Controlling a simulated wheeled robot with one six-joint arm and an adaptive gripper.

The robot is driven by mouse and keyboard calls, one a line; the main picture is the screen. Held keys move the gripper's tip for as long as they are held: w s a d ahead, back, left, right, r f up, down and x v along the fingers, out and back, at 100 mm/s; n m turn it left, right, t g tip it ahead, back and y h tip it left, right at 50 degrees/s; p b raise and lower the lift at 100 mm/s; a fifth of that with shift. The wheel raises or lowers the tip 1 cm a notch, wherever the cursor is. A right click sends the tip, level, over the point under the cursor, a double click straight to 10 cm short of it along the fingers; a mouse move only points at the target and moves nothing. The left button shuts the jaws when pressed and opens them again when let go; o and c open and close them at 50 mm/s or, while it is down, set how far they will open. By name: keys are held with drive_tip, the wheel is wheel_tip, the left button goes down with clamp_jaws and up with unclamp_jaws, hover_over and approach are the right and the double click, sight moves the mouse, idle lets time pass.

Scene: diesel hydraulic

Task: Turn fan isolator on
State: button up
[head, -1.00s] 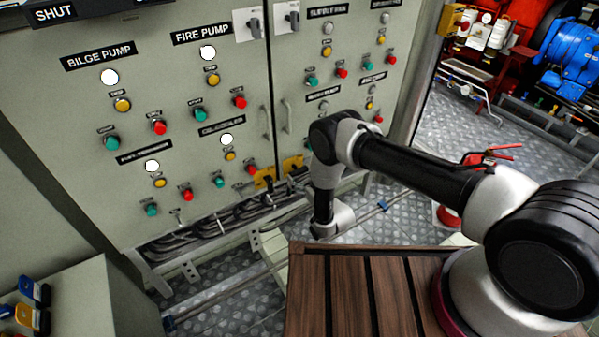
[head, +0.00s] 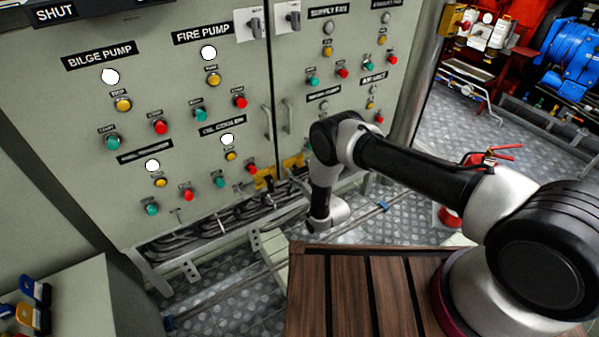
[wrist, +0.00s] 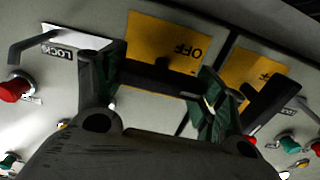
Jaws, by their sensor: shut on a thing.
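In the wrist view a yellow plate (wrist: 165,40) carries the word OFF, upside down in the picture. A dark handle bar (wrist: 160,76) lies across its lower edge, between the fingers of my gripper (wrist: 158,90). My gripper is shut on this handle. A second yellow plate (wrist: 258,68) with its own dark handle (wrist: 272,98) is just right of it, beyond a door seam. In the head view the two plates, left (head: 265,179) and right (head: 293,162), sit low on the cabinet. The gripper's fingers are hard to make out there. No fan label is readable on the held handle's plate.
The grey cabinet (head: 190,130) carries lamps and green, red and yellow buttons. A red button (wrist: 14,90) and a LOCK label (wrist: 60,52) are near the gripper. Door handles (head: 268,122) stand above the plates. Cables run below the cabinet; a slatted wooden top (head: 350,290) is in front.

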drive_tip(key=shift+m, duration=0.3)
drive_tip(key=m, duration=0.3)
drive_tip(key=shift+m, duration=0.3)
drive_tip(key=m, duration=0.4)
drive_tip(key=shift+w+d+m, duration=0.1)
drive_tip(key=shift+d+m, duration=0.05)
drive_tip(key=shift+m, duration=0.15)
drive_tip(key=m, duration=0.4)
drive_tip(key=shift+f, duration=0.15)
drive_tip(key=shift+m, duration=2.5)
drive_tip(key=shift+d+f, duration=0.1)
drive_tip(key=o, duration=1)
